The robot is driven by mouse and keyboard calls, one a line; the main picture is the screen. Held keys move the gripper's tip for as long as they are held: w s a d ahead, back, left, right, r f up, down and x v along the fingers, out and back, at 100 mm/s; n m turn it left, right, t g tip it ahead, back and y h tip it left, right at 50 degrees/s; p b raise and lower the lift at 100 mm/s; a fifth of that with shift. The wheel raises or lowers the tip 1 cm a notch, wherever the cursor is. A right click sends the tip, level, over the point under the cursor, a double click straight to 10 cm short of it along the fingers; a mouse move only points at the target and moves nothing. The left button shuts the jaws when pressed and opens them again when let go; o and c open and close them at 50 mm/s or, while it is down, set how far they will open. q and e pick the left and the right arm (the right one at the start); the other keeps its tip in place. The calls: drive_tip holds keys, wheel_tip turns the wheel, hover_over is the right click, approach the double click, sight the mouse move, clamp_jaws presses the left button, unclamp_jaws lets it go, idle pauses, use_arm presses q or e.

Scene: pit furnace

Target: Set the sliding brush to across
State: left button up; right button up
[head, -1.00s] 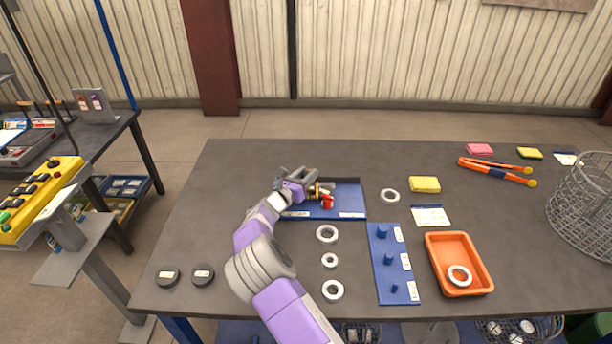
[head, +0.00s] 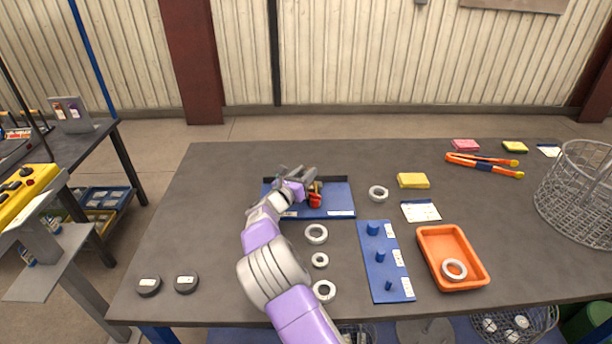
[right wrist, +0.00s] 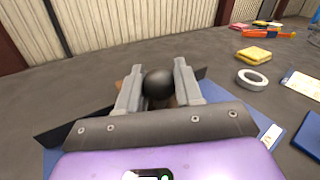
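The sliding brush, with a red block (head: 315,200) and a brass-coloured part, stands on a blue board with a dark back edge (head: 340,206) near the middle of the table. My right gripper (head: 304,178) is just left of and behind the red block, over the board. In the right wrist view a round black knob (right wrist: 158,88) sits between the two fingers of the right gripper (right wrist: 160,80), which are apart. It lies close to both fingers, and no firm grip on it shows. The gripper hides part of the brush. My left gripper is out of view.
In front of the board lie several pale rings (head: 316,233) and a blue peg board (head: 384,280). To the right are an orange tray (head: 452,230) holding a ring, a yellow block (head: 413,181), orange-handled tongs (head: 485,165) and a wire basket (head: 580,195). Two dark discs lie front left.

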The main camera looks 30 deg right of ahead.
drive_tip(key=o, duration=0.4)
drive_tip(key=shift+p+v, duration=0.55)
drive_tip(key=shift+v, duration=3.25)
drive_tip(key=shift+r, duration=0.1)
